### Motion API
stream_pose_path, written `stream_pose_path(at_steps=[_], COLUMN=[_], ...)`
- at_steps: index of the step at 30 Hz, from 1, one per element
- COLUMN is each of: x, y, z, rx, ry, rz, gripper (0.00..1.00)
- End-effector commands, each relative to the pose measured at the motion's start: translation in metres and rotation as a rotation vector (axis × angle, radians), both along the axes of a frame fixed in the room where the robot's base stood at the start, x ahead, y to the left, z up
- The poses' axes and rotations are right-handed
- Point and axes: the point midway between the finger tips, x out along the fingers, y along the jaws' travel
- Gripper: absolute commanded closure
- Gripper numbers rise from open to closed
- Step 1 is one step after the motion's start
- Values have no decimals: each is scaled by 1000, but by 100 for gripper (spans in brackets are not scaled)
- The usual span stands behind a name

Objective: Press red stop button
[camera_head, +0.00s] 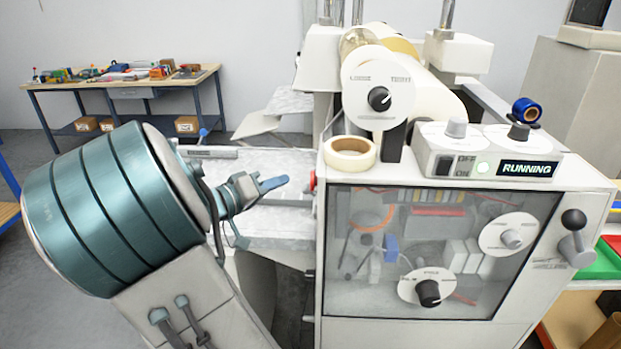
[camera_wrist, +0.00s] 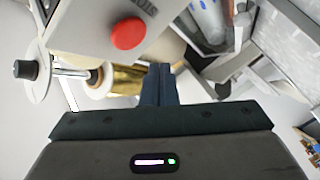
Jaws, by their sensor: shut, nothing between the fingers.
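The red stop button (camera_wrist: 128,33) is round and sits on the machine's pale side panel in the wrist view, beside dark lettering that looks like "STOP". In the head view only a sliver of the red button (camera_head: 313,181) shows at the machine's left edge. My gripper (camera_head: 274,183) is left of the button, its blue fingers pointing toward that side with a gap between. In the wrist view my gripper (camera_wrist: 160,70) has its dark fingers together and empty, below and right of the button, not visibly touching it.
The machine (camera_head: 330,300) has a lit "RUNNING" display (camera_head: 526,169) and a green light. A tape roll (camera_head: 349,154) lies on its top left corner, close to the button side. A bed (camera_head: 270,222) extends left beneath my gripper. A workbench (camera_head: 130,82) stands at the back left.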

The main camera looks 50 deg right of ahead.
Motion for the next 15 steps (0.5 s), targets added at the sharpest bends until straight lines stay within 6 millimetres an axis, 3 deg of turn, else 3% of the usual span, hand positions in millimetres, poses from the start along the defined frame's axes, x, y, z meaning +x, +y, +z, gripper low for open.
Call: stream_pose_path(at_steps=[6,15], x=[-18,-23], y=[-15,-20], z=[-1,0], rx=[1,-1], ry=[-1,0], rz=[-1,1], gripper=[100,100])
